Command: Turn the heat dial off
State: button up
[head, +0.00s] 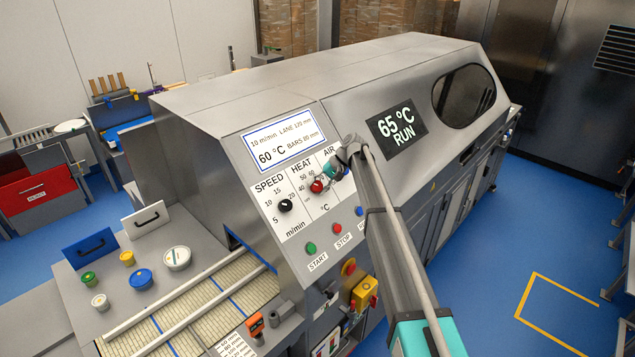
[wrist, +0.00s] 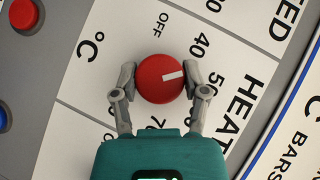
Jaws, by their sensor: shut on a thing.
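The red heat dial (wrist: 157,81) sits on the white HEAT scale of the machine's panel. Its white mark points between 40 and 50, nearer 50; OFF is printed further round, beyond 40. My gripper (wrist: 160,80) is shut on the dial, with one finger on each side. In the head view the dial (head: 316,186) shows at the tip of my gripper (head: 322,180), partly hidden by it. The dark display (head: 397,125) reads 65 °C RUN.
The black speed dial (head: 285,206) is left of the heat dial. Green START (head: 311,247), red STOP (head: 337,228) and a blue button (head: 359,211) lie below. A white sign (head: 284,139) above reads 60 °C. The AIR dial is mostly hidden behind my gripper.

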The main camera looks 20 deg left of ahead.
jog(key=shift+w+n, duration=0.1)
jog(key=shift+n, duration=0.3)
jog(key=o, duration=1.1)
jog(key=shift+h, duration=0.3)
jog(key=shift+o, duration=0.2)
jog(key=shift+f, duration=0.1)
